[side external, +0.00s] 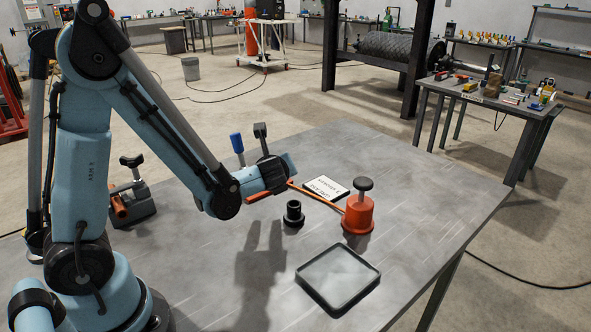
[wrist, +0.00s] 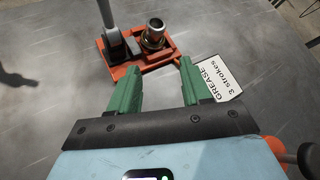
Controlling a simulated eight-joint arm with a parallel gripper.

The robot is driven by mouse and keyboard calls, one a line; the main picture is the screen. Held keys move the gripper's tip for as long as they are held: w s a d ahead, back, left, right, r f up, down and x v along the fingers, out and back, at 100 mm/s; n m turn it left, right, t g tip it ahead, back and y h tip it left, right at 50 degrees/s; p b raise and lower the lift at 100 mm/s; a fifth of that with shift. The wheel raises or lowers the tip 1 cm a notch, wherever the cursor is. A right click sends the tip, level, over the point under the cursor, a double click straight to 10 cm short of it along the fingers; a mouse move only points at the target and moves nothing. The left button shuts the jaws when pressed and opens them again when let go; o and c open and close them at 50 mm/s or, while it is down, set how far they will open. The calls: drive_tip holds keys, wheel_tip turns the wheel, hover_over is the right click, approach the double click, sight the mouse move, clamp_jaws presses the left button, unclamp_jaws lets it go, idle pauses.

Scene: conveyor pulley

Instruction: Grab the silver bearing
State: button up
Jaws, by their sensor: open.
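The silver bearing (wrist: 154,35) is a short metallic ring-shaped part with a brassy lower section. It stands upright on an orange fixture (wrist: 125,72), next to a grey lever with a dark base, in the wrist view. My gripper (wrist: 160,78) has two green fingers spread apart with nothing between them. Its fingertips point toward the fixture's near edge, short of the bearing. In the side view my gripper (side external: 275,176) is low over the table, and its wrist hides the bearing and most of the fixture.
A white grease card (side external: 325,188) lies beside the fixture. A black cylinder (side external: 293,214), a red pot with a dark knob (side external: 358,213) and a shallow tray (side external: 311,296) stand nearby. A blue handle (side external: 237,143) rises behind my arm.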

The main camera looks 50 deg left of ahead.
drive_tip(key=w+a+f+m, duration=0.1)
drive_tip(key=w+a+f, duration=0.1)
drive_tip(key=a, duration=0.1)
drive_tip(key=w+a+f+m+y, duration=0.1)
drive_tip(key=w+a, duration=0.1)
drive_tip(key=a, duration=0.2)
drive_tip(key=w+a+f+m, duration=0.2)
drive_tip(key=a, duration=0.2)
drive_tip(key=shift+w+a+f+y, duration=0.1)
drive_tip(key=shift+w+f+y, duration=0.2)
drive_tip(key=shift+f+y, duration=0.1)
clamp_jaws()
